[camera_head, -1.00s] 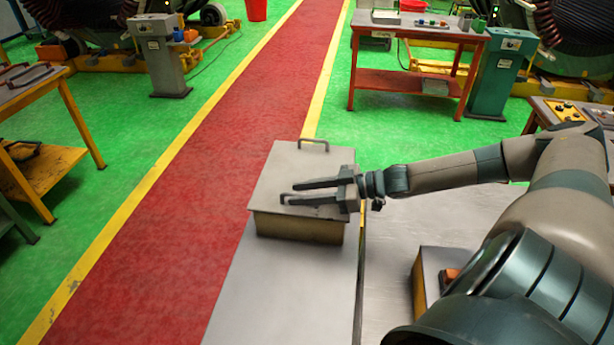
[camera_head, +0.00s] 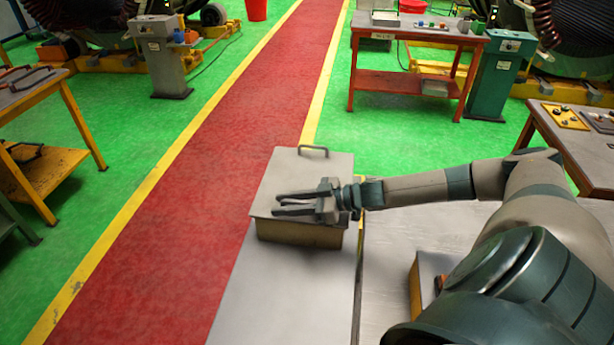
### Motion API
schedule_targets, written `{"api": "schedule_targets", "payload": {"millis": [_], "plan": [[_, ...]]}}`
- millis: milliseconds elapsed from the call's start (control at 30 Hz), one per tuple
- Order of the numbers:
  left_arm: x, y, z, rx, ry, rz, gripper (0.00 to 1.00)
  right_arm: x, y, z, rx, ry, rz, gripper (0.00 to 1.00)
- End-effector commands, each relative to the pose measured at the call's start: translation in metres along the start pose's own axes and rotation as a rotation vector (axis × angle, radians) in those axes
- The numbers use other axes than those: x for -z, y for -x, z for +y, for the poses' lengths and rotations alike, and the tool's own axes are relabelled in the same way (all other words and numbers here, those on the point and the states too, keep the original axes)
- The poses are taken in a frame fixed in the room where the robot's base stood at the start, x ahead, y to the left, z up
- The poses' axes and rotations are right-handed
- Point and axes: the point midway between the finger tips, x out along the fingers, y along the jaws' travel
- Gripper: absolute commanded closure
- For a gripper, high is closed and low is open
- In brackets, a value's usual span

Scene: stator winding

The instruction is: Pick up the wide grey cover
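The wide grey cover (camera_head: 290,176) is a flat metal lid lying on a box with tan sides (camera_head: 300,233). A dark handle (camera_head: 313,150) stands up at its far edge. In the earlier frame a second handle shows near its front left part; it now cannot be made out and may be hidden by my fingers. My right gripper (camera_head: 275,203) reaches in from the right, low over the front half of the cover. Its two dark fingers point left with a gap between them. I cannot tell whether they touch the handle. My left gripper is out of view.
The box stands on a grey tabletop (camera_head: 280,295). A smaller box (camera_head: 420,280) sits to the right, partly behind my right arm. A red workbench (camera_head: 405,83) stands at the back, and another table (camera_head: 580,145) at the right. The red walkway lies left of the box.

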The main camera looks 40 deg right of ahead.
Motion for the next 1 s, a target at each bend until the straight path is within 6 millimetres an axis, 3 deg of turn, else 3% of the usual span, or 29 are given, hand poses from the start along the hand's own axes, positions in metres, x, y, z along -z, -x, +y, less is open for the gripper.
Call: {"api": "schedule_targets", "payload": {"millis": [233,367,400,1000], "plan": [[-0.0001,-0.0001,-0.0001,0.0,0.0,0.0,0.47,0.0001,0.0002,0.0,0.0,0.0,0.0,0.68],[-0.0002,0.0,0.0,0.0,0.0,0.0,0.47,0.0001,0.0003,0.0,0.0,0.0,0.0,0.97],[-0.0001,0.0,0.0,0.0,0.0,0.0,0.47,0.0001,0.0003,0.0,0.0,0.0,0.0,1.0],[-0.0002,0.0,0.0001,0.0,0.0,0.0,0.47,0.0001,0.0004,0.0,0.0,0.0,0.0,1.0]]}}
